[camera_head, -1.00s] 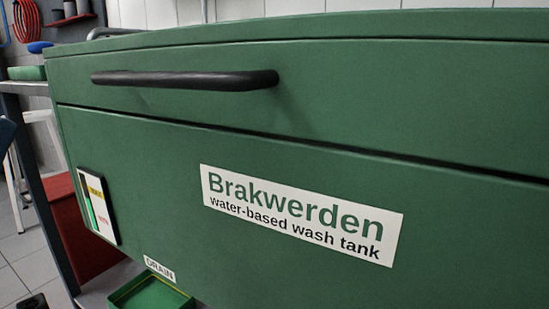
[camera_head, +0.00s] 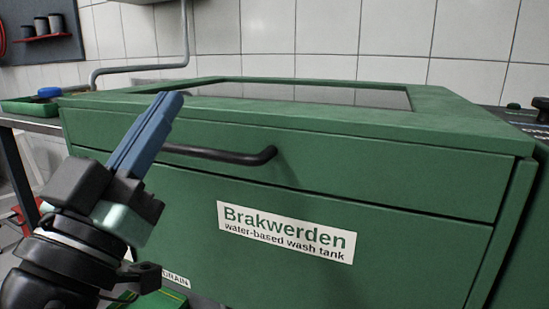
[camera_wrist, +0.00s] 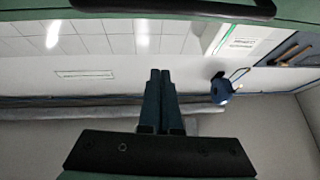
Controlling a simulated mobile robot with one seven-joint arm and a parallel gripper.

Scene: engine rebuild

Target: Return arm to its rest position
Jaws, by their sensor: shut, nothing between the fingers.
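My gripper (camera_head: 176,100) rises at the left of the head view, its blue fingers pointing up and to the right. The fingers are together with nothing between them. The gripper also shows in the wrist view (camera_wrist: 160,72), where the two fingers lie side by side. In the head view the fingers hide the left part of the black handle (camera_head: 235,156) on the green wash tank (camera_head: 400,245). I cannot tell the distance between fingers and handle. A dark bar like the handle crosses the top of the wrist view (camera_wrist: 165,8).
The tank has a dark window (camera_head: 300,94) in its top. A bench (camera_head: 30,125) with a green tray (camera_head: 30,106) stands at the left. A grey pipe (camera_head: 140,69) runs behind the tank. A green tray (camera_head: 165,298) sits low in front, partly hidden by my arm.

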